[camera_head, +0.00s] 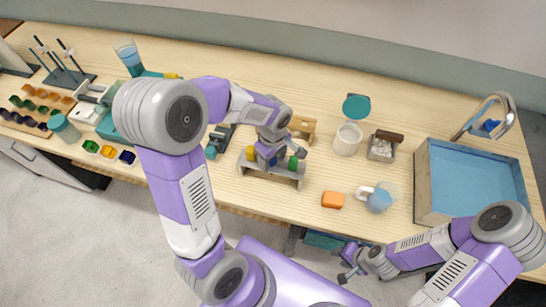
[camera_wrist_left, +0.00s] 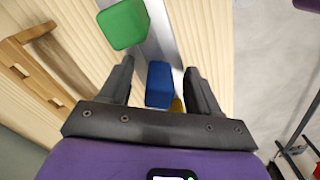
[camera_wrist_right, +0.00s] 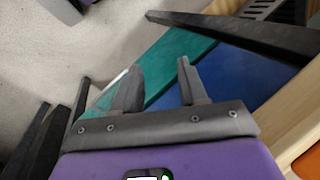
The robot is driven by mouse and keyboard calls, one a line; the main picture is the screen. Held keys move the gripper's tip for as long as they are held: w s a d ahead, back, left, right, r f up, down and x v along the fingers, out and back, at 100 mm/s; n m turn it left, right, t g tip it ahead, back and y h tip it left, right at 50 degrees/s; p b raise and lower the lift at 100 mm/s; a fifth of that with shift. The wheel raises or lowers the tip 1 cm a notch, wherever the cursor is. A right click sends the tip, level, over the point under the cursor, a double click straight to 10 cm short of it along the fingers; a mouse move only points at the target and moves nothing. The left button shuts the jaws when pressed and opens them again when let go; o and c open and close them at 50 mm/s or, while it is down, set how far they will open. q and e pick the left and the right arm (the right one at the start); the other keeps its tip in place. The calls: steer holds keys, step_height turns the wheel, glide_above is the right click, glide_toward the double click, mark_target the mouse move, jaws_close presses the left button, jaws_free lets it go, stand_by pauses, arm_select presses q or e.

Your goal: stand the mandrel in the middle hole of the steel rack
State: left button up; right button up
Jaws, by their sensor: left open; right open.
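The steel rack (camera_head: 284,181) is a low grey stand near the table's front edge, under my left gripper. Yellow (camera_head: 250,153), blue (camera_wrist_left: 159,84) and green (camera_head: 293,163) topped pieces stand along it, with the blue one between the other two. My left gripper (camera_wrist_left: 158,75) is open, pointing down, with the blue top between its fingers; whether they touch it I cannot tell. I cannot tell which piece is the mandrel, and the rack's holes are hidden. My right gripper (camera_wrist_right: 158,65) is open and empty, low in front of the table.
A small wooden stand (camera_head: 302,126) is behind the rack. A teal and blue drawer (camera_wrist_right: 180,62) is near my right gripper.

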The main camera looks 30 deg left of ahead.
arm_select(q)
step_height(320, 180, up, 8)
steer(key=shift+f+p, duration=0.2)
steer(key=shift+p, duration=0.55)
